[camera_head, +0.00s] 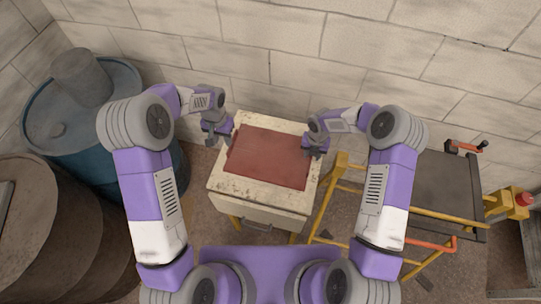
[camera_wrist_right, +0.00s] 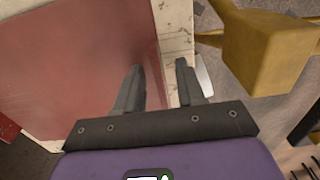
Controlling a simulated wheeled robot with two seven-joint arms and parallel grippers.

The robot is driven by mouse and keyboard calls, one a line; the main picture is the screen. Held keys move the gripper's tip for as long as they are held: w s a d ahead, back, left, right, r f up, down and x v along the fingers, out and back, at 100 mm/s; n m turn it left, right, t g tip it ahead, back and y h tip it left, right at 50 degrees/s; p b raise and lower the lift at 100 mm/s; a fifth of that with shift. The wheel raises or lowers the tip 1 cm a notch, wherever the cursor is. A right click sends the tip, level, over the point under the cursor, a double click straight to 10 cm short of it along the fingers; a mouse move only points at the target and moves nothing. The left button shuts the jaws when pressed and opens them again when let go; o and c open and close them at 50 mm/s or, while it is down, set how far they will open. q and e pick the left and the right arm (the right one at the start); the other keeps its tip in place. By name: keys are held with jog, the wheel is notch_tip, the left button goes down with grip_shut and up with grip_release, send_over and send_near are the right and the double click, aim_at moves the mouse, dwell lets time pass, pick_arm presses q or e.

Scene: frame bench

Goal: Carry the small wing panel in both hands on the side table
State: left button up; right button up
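The wing panel is a flat dark-red sheet (camera_head: 268,157) that lies on the pale, worn side table (camera_head: 232,195). It also fills the left of the right wrist view (camera_wrist_right: 70,60). My left gripper (camera_head: 219,138) is at the panel's left edge, its fingers apart. My right gripper (camera_head: 315,151) is at the panel's right edge. In the right wrist view its fingers (camera_wrist_right: 160,68) are apart, with the panel's edge line running between them and the pale tabletop beside it. I cannot tell whether either gripper touches the panel.
A blue drum (camera_head: 118,90) and a brown barrel (camera_head: 60,245) stand at the left. A yellow-framed cart (camera_head: 341,165) with a dark top (camera_head: 445,185) stands close on the right. A block wall (camera_head: 290,70) rises behind the table.

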jog(key=shift+r, duration=0.3)
pick_arm(q)
jog(key=shift+r, duration=0.4)
pick_arm(e)
notch_tip(320, 180, up, 11)
jog(key=shift+r, duration=0.2)
